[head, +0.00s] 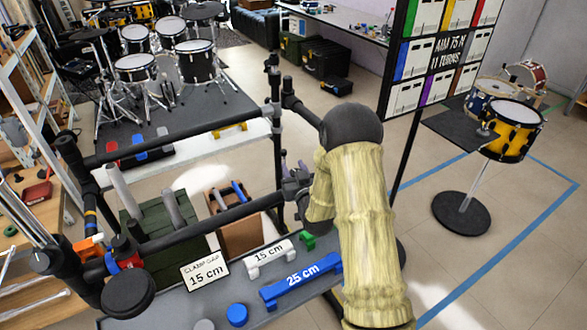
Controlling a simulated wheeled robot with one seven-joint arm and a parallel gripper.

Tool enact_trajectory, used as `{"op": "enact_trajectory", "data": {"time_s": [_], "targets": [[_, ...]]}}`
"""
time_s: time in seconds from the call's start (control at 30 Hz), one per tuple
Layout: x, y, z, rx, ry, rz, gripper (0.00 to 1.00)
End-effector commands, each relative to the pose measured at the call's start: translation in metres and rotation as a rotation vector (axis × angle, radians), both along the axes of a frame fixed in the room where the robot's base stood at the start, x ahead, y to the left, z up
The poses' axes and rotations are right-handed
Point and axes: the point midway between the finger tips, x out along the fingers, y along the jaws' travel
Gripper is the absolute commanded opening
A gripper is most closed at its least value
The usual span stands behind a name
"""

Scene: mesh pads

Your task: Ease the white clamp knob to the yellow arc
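My arm in a pale yellow sleeve comes up from the bottom right and bends at a black joint. My gripper (289,183) is at the right end of the lower black rack bar (215,221), small and dark against it. I cannot tell whether its fingers are open, or whether they touch anything. I cannot make out a white clamp knob; it may be hidden behind my gripper or sleeve. No yellow arc shows clearly on the rack. A small yellow piece (230,127) lies on the white surface behind.
A grey tabletop (262,312) holds a "15 cm" card (205,273), a white 15 cm gauge (269,258), a blue 25 cm gauge (301,280) and a blue knob (237,314). The upper black bar (180,137) crosses behind. An orange clamp (88,246) is at left.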

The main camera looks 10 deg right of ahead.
Motion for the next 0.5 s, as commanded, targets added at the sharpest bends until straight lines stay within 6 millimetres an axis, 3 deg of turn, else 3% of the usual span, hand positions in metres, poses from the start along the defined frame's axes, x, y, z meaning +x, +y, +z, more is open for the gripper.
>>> {"op": "enact_trajectory", "data": {"time_s": [0.03, 0.1, 0.5], "targets": [[-0.0001, -0.0001, 0.0001, 0.000, 0.000, 0.000, 0.26], [-0.0001, -0.0001, 0.0002, 0.000, 0.000, 0.000, 0.14], [0.0001, 0.0004, -0.0004, -0.001, -0.002, 0.040, 0.14]]}}
